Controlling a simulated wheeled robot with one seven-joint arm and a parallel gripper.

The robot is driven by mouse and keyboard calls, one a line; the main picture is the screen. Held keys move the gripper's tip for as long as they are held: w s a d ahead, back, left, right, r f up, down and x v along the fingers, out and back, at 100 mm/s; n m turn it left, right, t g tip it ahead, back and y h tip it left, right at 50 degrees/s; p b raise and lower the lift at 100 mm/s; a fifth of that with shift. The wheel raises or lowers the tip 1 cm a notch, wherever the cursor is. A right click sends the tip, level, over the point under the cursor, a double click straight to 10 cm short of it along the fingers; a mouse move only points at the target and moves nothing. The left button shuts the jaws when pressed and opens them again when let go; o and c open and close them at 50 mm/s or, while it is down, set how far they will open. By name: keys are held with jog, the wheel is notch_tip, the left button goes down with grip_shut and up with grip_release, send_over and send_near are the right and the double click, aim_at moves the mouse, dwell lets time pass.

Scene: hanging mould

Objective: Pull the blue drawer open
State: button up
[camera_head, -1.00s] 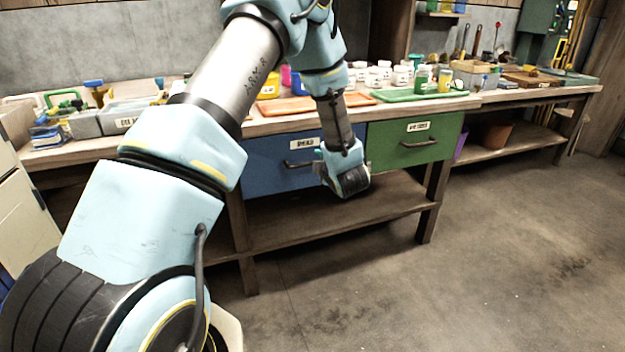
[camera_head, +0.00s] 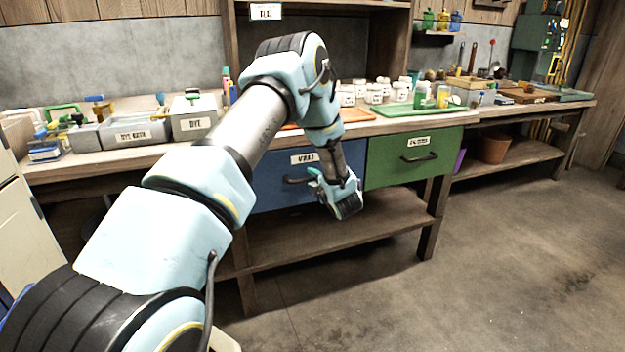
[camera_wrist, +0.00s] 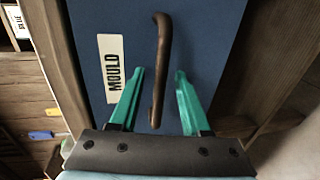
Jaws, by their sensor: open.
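The blue drawer (camera_head: 272,188) is shut under the bench top, with a white label and a dark bar handle (camera_head: 296,180). In the wrist view the blue drawer front (camera_wrist: 205,40) fills the middle, with a label reading MOULD. The dark handle (camera_wrist: 161,60) runs up and down there. My gripper (camera_wrist: 158,72) is open, with one teal finger on each side of the handle's lower end. I cannot tell whether the fingers touch it. In the head view my gripper (camera_head: 314,178) is at the drawer's front, and my wrist hides the drawer's right part.
A green drawer (camera_head: 402,165) is shut just right of the blue one. A low wooden shelf (camera_head: 320,232) runs beneath both. Jars and trays crowd the bench top, and a grey dye box (camera_head: 193,118) stands at the left. The floor (camera_head: 500,270) in front is clear.

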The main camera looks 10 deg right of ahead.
jog(key=shift+w, duration=0.2)
grip_shut()
dwell(0.3)
dwell(1.1)
